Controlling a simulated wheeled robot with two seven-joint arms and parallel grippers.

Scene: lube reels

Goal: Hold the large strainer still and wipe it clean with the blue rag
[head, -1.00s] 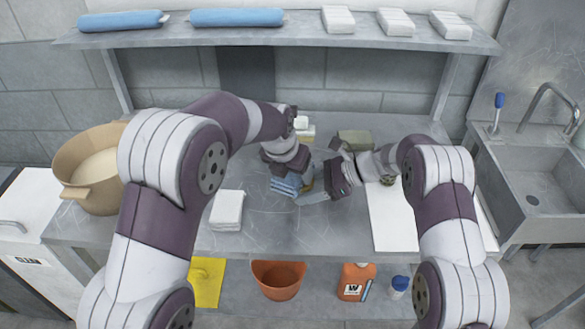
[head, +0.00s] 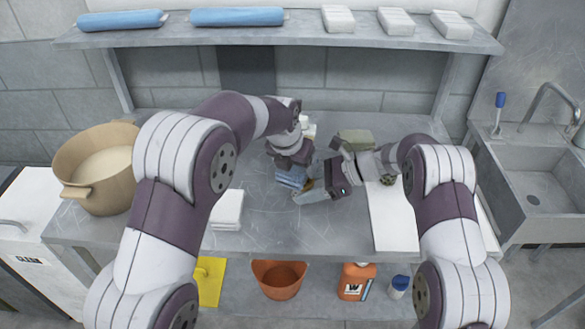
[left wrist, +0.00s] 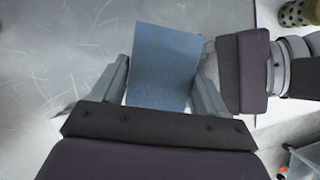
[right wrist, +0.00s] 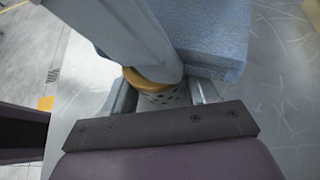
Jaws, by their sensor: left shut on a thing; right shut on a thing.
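The blue rag (head: 291,177) is in my left gripper (head: 291,167), which is shut on it over the middle of the bench. The rag also shows between the fingers in the left wrist view (left wrist: 164,65). My right gripper (head: 318,186) is shut on the strainer (right wrist: 160,90), a perforated grey cylinder with a yellow-brown rim. In the right wrist view the rag (right wrist: 210,35) is right by the strainer's top; whether they touch is unclear. In the head view the grippers and rag hide most of the strainer.
A tan pot (head: 98,170) stands at the bench's left, beside a folded white cloth stack (head: 227,209). A white mat (head: 393,220) lies at right. A greenish block (head: 355,137) stands behind my right gripper. The sink (head: 545,190) is far right. An orange bucket (head: 279,279) sits below.

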